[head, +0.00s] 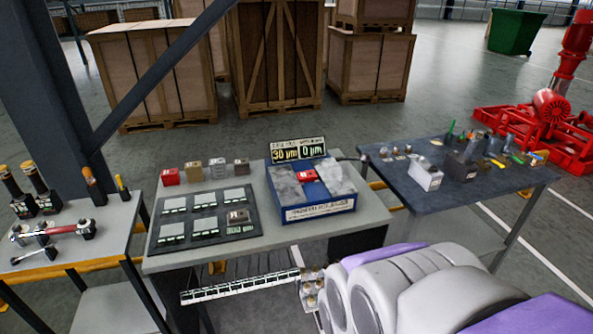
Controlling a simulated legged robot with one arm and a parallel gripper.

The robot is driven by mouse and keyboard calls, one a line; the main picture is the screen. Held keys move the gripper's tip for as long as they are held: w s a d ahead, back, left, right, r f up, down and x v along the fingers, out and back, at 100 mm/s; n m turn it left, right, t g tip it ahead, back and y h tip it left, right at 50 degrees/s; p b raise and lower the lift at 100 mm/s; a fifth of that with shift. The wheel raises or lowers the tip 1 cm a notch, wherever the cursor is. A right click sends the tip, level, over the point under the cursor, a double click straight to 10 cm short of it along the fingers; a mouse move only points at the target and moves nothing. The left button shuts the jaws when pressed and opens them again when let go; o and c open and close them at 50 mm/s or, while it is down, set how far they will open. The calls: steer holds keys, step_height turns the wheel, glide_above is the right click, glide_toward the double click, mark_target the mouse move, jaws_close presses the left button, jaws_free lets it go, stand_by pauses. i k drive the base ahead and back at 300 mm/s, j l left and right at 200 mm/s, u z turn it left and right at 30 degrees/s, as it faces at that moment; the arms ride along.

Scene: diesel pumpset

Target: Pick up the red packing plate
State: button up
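A small red block (170,176) stands at the back left of the middle table (345,225), first in a row of small blocks. A second, flat red piece (308,175) lies in the middle of the blue-based measuring device (320,211), between two grey slabs. I cannot tell which of these is the packing plate. White, grey and purple rounded parts of my own body fill the bottom right, in front of the middle table. I cannot make out my gripper's fingers.
A dark mat (205,219) with labelled places lies left of the device; a brownish block (237,217) stands on it. A display (298,150) stands behind the device. A tool table (100,218) is left, a dark table (450,185) right. Wooden crates (280,60) stand behind.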

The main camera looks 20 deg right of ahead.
mark_target(310, 175)
steer(key=i+z, duration=0.4)
steer(key=i+j+z, duration=0.35)
steer(key=i, duration=0.15)
steer(key=i+j+z, duration=0.4)
steer(key=i+l, duration=0.05)
steer(key=l, duration=0.05)
